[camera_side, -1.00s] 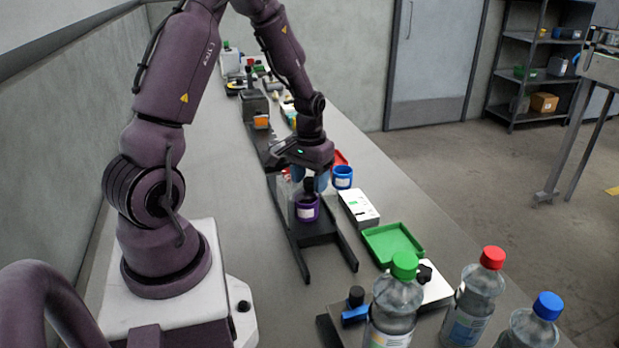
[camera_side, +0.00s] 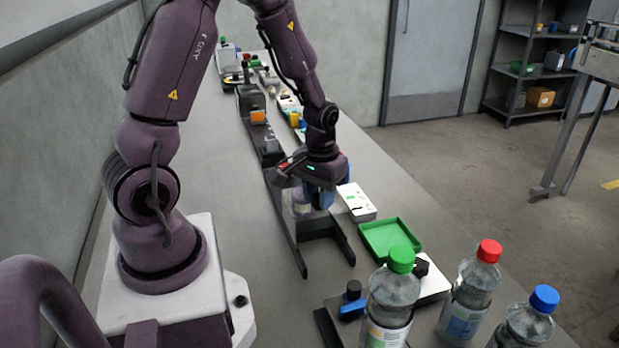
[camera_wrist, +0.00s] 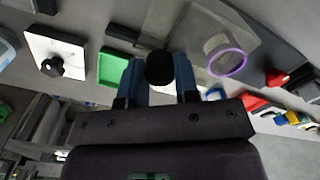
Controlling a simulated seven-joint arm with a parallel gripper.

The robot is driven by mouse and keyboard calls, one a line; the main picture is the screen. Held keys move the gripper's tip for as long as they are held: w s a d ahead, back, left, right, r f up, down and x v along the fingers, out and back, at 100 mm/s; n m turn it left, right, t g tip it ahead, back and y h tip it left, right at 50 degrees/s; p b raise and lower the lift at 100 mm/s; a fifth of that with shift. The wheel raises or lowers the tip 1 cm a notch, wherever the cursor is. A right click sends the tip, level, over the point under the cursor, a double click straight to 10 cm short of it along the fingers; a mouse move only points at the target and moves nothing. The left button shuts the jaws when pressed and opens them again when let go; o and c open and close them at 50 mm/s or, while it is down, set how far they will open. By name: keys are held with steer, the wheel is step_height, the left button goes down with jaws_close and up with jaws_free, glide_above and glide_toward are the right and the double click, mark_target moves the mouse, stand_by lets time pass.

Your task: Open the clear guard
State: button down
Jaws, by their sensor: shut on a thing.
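The clear guard (camera_wrist: 190,30) is a see-through panel in the wrist view, with a black round knob (camera_wrist: 158,66) at its near edge. My gripper (camera_wrist: 155,78) has its two blue fingers on either side of this knob and is shut on it. In the side view my gripper (camera_side: 318,198) points down over the dark labeller frame (camera_side: 294,245) and hides the knob and the purple ring. How far the guard is tilted I cannot tell.
A green tray (camera_side: 390,240) and a white box (camera_side: 356,202) stand right of the labeller. Bottles with green, red (camera_side: 489,251) and blue caps stand at the front right. The bench left of the labeller is clear.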

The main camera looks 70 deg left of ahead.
steer(key=shift+d, duration=2.35)
steer(key=c, duration=0.8)
jaws_free()
steer(key=shift+c, duration=0.2)
steer(key=shift+a+r, duration=0.1)
step_height(320, 180, up, 13)
